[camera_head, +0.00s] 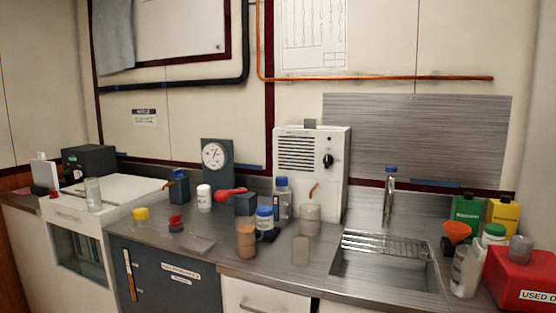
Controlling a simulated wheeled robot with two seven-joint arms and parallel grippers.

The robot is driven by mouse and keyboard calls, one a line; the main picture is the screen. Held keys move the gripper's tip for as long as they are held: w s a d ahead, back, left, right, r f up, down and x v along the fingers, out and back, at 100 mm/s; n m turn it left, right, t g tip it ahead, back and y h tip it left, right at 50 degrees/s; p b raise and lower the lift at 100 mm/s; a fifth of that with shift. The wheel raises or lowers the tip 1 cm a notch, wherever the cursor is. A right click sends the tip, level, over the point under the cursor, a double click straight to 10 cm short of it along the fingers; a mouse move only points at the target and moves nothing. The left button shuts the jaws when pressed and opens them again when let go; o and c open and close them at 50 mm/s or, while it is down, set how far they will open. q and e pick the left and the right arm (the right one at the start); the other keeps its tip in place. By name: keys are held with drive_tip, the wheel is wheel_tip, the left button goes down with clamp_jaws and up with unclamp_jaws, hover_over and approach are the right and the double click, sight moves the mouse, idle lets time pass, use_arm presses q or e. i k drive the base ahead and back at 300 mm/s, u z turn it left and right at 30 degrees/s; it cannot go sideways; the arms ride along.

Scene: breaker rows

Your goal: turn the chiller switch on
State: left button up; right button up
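No label in the head view reads as chiller. A white upright box unit (343,182) with a slotted vent (295,153) stands on the counter against the back wall. A black knob (328,160) sits on its front at the upper right. The knob looks roughly upright, but its setting is too small to read. Bottles and cups stand in front of the unit's lower part and hide some of it. Neither of my grippers is in view.
A steel counter holds a sink (385,272) at the right. A blue-capped bottle (282,198), an orange funnel (455,234) and a red box (522,280) stand around. A dial gauge (215,155) stands left of the unit. The air before the knob is clear.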

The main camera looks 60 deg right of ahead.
sight(328, 160)
drive_tip(key=i, duration=0.45)
drive_tip(key=z, duration=0.8)
